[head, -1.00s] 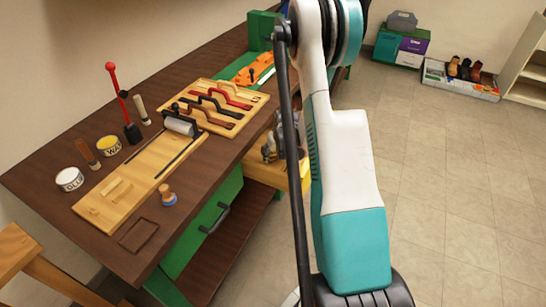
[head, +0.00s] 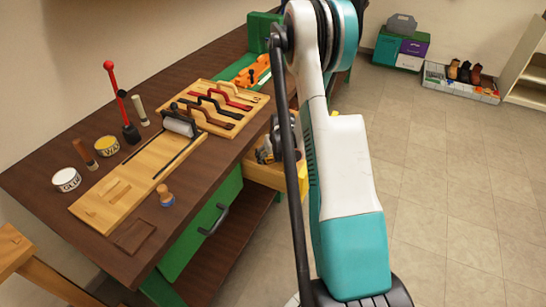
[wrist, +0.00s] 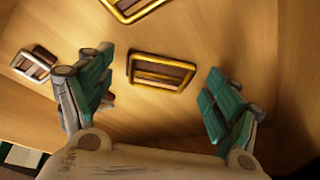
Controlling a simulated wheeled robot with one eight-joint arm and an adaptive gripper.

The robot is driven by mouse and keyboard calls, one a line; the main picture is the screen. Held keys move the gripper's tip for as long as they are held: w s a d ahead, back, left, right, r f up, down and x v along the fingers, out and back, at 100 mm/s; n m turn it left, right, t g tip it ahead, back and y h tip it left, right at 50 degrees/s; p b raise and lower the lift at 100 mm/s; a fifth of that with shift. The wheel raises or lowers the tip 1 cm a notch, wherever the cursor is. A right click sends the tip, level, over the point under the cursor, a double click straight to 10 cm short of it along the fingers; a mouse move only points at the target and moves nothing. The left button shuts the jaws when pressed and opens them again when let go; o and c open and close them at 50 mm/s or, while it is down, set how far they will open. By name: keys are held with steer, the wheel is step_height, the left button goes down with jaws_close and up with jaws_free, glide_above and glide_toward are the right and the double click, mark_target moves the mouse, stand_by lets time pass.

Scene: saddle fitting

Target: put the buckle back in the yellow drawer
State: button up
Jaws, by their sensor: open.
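The yellow drawer (head: 278,177) stands pulled out from the green bench in the head view, with small metal pieces inside it. In the wrist view a brass rectangular buckle (wrist: 161,72) lies on a light wooden surface that looks like the drawer's inside. My gripper (wrist: 163,98) is open, with one teal-padded finger on either side of this buckle and clear gaps to both. I cannot tell its exact height above the surface. In the head view my arm hides most of the gripper and part of the drawer.
A second brass buckle (wrist: 133,8) lies at the top of the wrist view, and a silver buckle (wrist: 34,63) lies at left, near one finger. The dark bench top (head: 120,195) holds tools and tins.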

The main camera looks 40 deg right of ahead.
steer(key=shift+r, duration=0.3)
steer(key=p+v, duration=0.4)
steer(key=v, duration=0.7)
steer(key=shift+s+r, duration=0.3)
steer(key=shift+a, duration=0.15)
